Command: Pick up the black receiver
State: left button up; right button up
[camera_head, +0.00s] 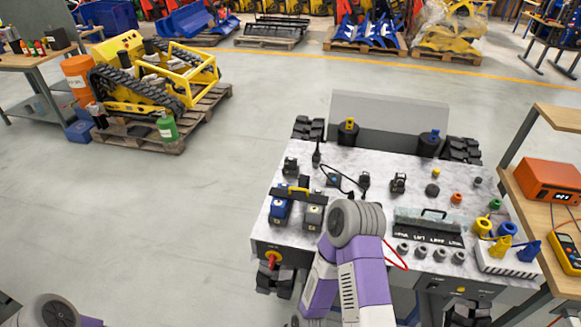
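Several small black devices stand on the marble-patterned top (300,222) of the tracked carrier, and I cannot tell for sure which is the receiver. One black block (291,165) is at the back left, and another (398,183) stands right of the middle. An upright black piece (316,155) has a cable running to a small black part (364,180). My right arm reaches over the front middle of the carrier; its gripper is not visible. Only a rounded part of my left arm shows at the bottom left, and its gripper is out of view.
Two battery-like blocks, one blue (280,210), sit at the carrier's left. A dark lettered panel (428,232) and a white rack with yellow and blue parts (508,260) are on the right.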

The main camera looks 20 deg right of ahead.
aim_at(292, 162)
jog(key=u, duration=0.65)
jog(key=i, duration=3.8)
jog(key=z, duration=4.05)
